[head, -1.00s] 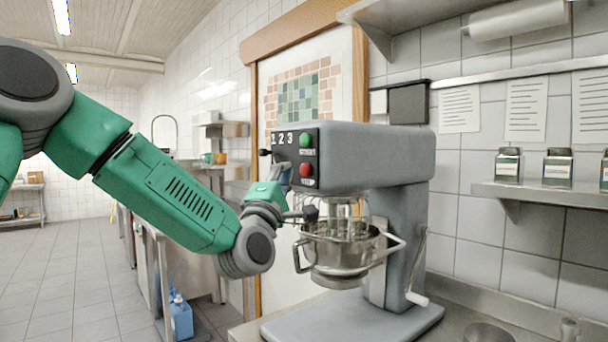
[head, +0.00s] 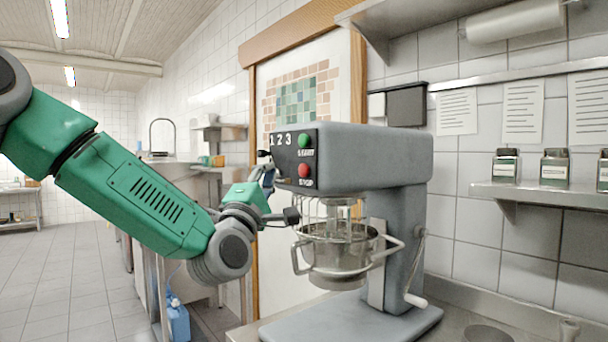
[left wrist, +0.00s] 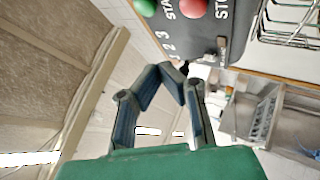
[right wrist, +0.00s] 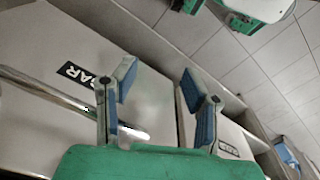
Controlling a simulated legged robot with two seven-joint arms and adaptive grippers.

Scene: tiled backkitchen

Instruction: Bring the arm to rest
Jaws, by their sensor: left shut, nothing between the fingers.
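My left gripper (head: 280,192) is in front of the grey mixer (head: 375,155), to the left of its control panel. It is shut and empty; in the left wrist view its blue-padded fingers (left wrist: 172,72) meet near the speed lever. I cannot tell if they touch the lever. The green arm comes in from the left, bent at the elbow. My right gripper (right wrist: 158,80) shows only in the right wrist view. Its fingers are spread with nothing between them, over pale bin or drawer fronts with dark labels.
The mixer has a green START button (head: 305,141), a red STOP button (head: 305,170) and a steel bowl (head: 340,250) under a wire guard. A steel shelf (head: 545,194) with several jars is at right. The floor at left is open; a blue canister (head: 178,320) stands there.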

